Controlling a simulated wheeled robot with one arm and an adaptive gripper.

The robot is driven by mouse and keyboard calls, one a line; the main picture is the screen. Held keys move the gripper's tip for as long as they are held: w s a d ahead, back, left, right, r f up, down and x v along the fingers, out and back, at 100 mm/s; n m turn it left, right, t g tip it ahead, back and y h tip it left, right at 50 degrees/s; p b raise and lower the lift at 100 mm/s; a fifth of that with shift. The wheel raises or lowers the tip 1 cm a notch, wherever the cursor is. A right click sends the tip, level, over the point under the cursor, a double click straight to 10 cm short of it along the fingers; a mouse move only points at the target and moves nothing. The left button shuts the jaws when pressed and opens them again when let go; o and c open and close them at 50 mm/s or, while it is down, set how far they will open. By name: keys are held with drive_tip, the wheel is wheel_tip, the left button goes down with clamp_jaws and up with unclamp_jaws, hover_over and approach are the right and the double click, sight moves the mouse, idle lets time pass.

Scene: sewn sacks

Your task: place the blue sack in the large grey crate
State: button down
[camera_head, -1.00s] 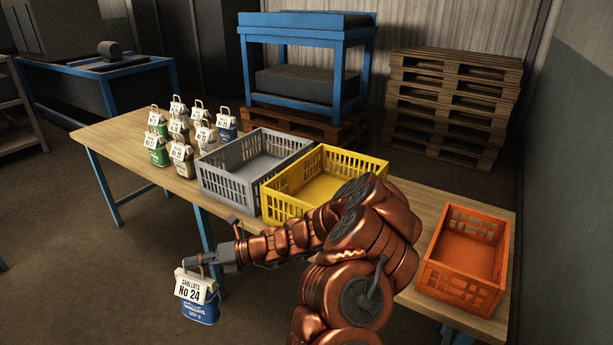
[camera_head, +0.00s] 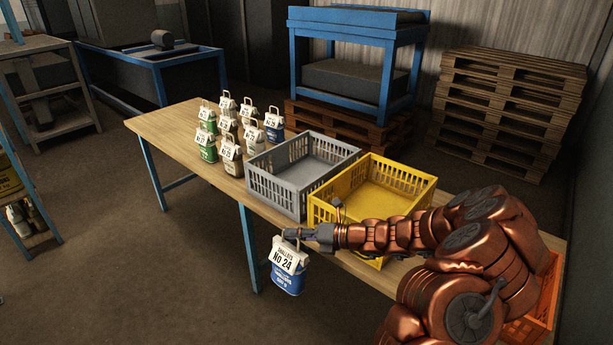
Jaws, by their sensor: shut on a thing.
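The blue sack (camera_head: 288,279) has a white label reading "Shallots No 24" and a handle loop on top. My gripper (camera_head: 294,234) is shut on that handle, and the sack hangs upright in front of the table's near edge, clear of the tabletop. The large grey crate (camera_head: 277,187) stands on the table behind and above the sack in the picture. Its visible inside is empty. My fingertips are small here and partly hidden by the sack's handle and label.
A yellow crate (camera_head: 322,209) stands right of the grey crate, and an orange crate (camera_head: 545,300) is partly hidden behind my arm. Several white, green and blue sacks (camera_head: 230,153) stand left of the grey crate on the wooden table (camera_head: 165,127). Bare floor lies in front.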

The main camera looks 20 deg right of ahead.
wheel_tip(320, 180, up, 7)
drive_tip(key=p, duration=0.5)
drive_tip(key=shift+p, duration=0.3)
